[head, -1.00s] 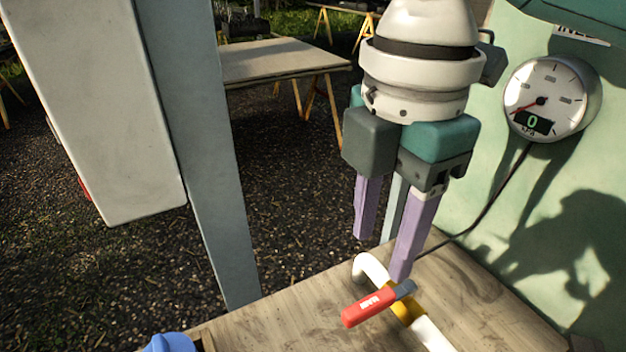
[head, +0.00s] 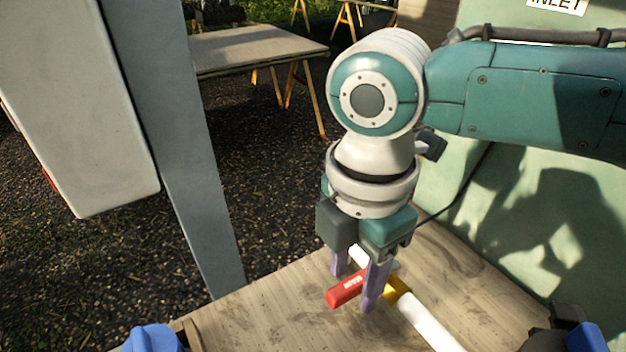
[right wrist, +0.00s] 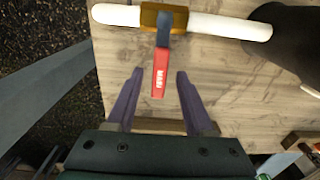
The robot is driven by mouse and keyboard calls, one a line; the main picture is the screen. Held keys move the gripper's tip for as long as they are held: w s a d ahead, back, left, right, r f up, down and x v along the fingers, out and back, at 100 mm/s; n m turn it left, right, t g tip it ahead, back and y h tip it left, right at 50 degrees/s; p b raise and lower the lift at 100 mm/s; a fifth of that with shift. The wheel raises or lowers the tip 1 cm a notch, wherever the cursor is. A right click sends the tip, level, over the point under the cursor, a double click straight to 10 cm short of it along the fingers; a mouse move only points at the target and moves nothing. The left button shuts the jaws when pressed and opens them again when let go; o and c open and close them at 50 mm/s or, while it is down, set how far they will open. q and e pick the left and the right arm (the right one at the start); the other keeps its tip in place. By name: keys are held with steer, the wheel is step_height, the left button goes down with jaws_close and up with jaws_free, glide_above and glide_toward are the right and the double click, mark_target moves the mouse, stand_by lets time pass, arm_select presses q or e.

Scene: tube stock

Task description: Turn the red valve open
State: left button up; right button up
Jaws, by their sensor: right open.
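The red valve handle (head: 346,289) sits on a yellow-brass valve body (head: 397,287) in a white pipe (head: 431,322) above the wooden bench top. In the right wrist view the red handle (right wrist: 161,72) points from the brass body (right wrist: 163,17) toward my gripper. My right gripper (head: 354,284) points down at the handle, with its purple fingers open. In the right wrist view the right gripper (right wrist: 156,76) has one finger on each side of the handle's free end, with gaps on both sides. My left gripper is not in view.
The bench top (head: 283,312) is mostly bare around the valve. A blue object (head: 152,338) stands at the front left, and dark and blue items (head: 575,335) at the front right. A green panel (head: 440,185) rises behind. A dark round object (right wrist: 286,40) meets the pipe.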

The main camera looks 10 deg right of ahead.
jaws_close()
stand_by(1.3)
